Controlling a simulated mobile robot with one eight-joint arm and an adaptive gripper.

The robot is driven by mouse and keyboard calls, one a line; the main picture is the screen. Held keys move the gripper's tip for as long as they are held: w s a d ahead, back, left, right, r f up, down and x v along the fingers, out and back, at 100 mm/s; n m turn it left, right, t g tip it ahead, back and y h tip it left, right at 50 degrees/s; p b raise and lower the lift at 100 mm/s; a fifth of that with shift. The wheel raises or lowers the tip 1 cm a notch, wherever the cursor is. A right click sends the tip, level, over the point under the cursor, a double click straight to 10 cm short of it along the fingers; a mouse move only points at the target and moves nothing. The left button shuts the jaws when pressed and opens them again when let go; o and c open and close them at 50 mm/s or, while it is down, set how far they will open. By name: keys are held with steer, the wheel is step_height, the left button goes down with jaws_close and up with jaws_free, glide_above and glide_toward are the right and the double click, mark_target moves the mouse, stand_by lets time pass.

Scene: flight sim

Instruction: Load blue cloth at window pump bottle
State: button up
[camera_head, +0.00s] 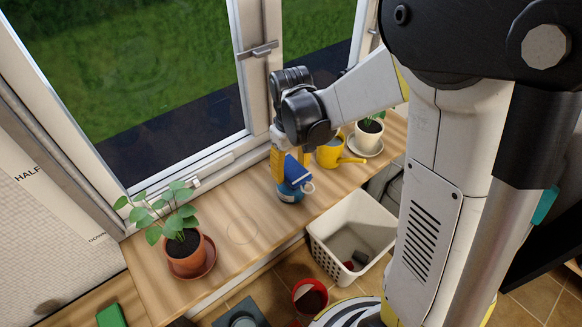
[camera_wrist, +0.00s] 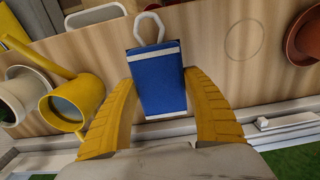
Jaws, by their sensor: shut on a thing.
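My gripper (camera_head: 284,166) is above the window sill, pointing down, its yellow fingers on either side of a blue cloth (camera_head: 297,171). In the wrist view my gripper (camera_wrist: 160,92) has the cloth (camera_wrist: 158,72) between its fingertips; the cloth has white bands and a pale loop at its far end. In the head view a blue rounded thing (camera_head: 290,195) shows just under the cloth, at the sill. It may be the base of the pump bottle; I cannot tell, as the cloth and fingers hide most of it.
A yellow watering can (camera_head: 330,154) and a potted plant (camera_head: 369,133) stand right of my gripper. Another potted plant (camera_head: 183,243) stands at the left. A white basket (camera_head: 320,243) and a red pot (camera_head: 309,296) are below the sill. The sill (camera_head: 228,262) is clear between left plant and gripper.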

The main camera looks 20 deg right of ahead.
mark_target(291, 168)
steer(key=shift+f+b, duration=0.55)
stand_by(1.9)
steer(key=shift+r, duration=0.15)
step_height(291, 168, up, 7)
steer(key=p, duration=0.5)
steer(key=shift+f, duration=0.2)
stand_by(0.4)
